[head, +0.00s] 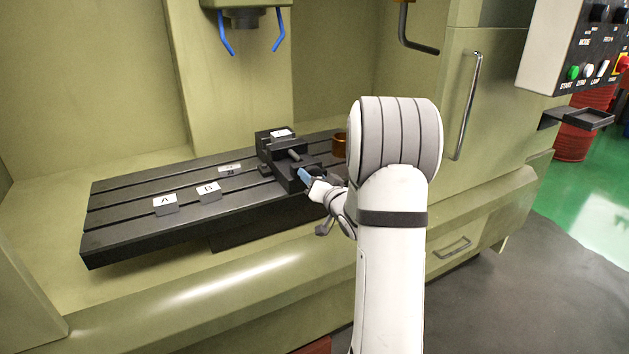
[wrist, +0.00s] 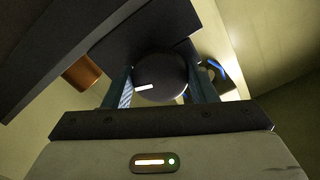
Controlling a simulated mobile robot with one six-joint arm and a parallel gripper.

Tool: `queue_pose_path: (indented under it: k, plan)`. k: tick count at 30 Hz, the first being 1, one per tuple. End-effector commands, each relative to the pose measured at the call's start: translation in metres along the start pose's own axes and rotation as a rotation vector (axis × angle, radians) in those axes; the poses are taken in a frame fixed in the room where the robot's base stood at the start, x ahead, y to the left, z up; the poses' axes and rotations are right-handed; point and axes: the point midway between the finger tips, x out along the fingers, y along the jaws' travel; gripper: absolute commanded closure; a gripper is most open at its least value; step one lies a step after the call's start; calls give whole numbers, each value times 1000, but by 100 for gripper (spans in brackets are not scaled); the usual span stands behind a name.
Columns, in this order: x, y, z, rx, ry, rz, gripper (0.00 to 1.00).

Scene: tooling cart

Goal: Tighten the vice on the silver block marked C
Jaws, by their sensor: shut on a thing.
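The black vice (head: 272,148) sits on the slotted table, left of my forearm. A small grey piece (head: 294,155) shows between its parts; I cannot tell whether it is the silver block or part of the screw, and no letter C is readable. A white label (head: 281,133) is on the vice's far end. My gripper (head: 306,177) is at the vice's near end. In the wrist view, my gripper (wrist: 162,92) is shut on a dark round knob (wrist: 160,72) with a white mark, one finger on each side.
The black slotted table (head: 130,205) carries cards A (head: 165,202) and B (head: 208,190) and another card (head: 229,169). A copper-coloured cup (head: 340,144) stands right of the vice; it also shows in the wrist view (wrist: 82,72). Blue nozzles (head: 225,40) hang above.

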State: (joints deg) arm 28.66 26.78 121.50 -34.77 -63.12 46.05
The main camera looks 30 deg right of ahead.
Motion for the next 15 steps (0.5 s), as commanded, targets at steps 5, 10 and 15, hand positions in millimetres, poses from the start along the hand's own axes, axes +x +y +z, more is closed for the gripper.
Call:
queue_pose_path:
  k: [5, 10, 15]
  plan:
    - [0, 0, 0, 168, -1, 0, 71]
    - [0, 0, 0, 330, -1, 1, 71]
    - [0, -1, -1, 491, -2, 1, 71]
